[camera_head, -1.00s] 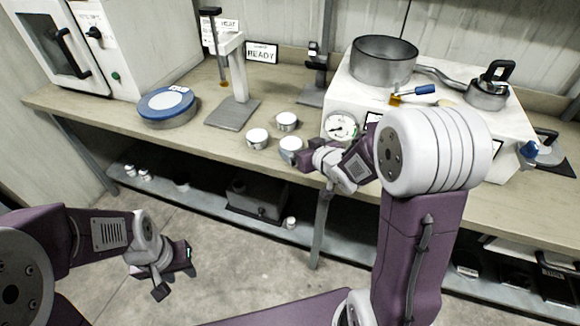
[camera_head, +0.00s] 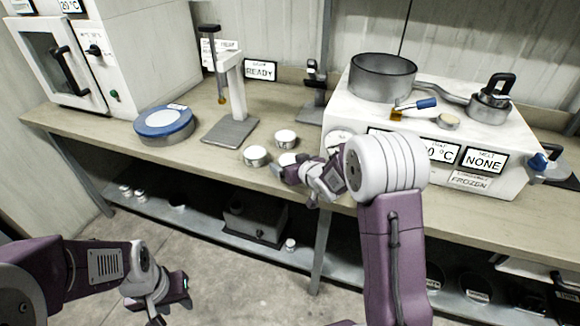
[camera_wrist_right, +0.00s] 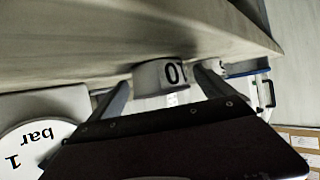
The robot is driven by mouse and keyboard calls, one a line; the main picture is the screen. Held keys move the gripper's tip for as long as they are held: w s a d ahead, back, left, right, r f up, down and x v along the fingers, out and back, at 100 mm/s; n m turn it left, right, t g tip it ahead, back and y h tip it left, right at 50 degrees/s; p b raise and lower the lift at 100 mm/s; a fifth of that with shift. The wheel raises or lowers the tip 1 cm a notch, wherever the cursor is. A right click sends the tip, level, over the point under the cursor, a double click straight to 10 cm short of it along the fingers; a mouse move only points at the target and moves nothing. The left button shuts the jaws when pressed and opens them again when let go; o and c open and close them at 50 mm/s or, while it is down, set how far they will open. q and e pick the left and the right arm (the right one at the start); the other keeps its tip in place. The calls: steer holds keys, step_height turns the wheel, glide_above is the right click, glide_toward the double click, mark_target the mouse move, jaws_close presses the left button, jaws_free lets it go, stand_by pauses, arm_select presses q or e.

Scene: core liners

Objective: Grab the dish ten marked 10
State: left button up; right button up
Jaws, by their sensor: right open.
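The dish marked 10 (camera_wrist_right: 155,77) is a small pale round tin. In the right wrist view its black number faces me, and it stands between my two spread fingers. In the head view, the dish nearest my right gripper (camera_head: 288,159) is partly hidden by that gripper. My right gripper (camera_head: 284,172) is open at the bench's front edge; it also shows in the right wrist view (camera_wrist_right: 160,92). I cannot tell whether a finger touches the dish. My left gripper (camera_head: 172,300) is low at the left, away from the bench; its jaws are unclear.
Two other small dishes (camera_head: 255,156) and (camera_head: 285,139) stand close by on the bench (camera_head: 90,122). A press stand (camera_head: 230,131) and a blue-topped round block (camera_head: 164,123) are to the left. A white hotplate unit (camera_head: 510,176) with a pot (camera_head: 383,78) is to the right.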

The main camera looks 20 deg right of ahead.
mark_target(290, 160)
steer(key=shift+w+f, duration=0.1)
steer(key=shift+w, duration=0.1)
steer(key=shift+s, duration=0.1)
steer(key=shift+c, duration=0.5)
steer(key=c, duration=1.5)
step_height(290, 160, up, 10)
steer(key=p, duration=0.4)
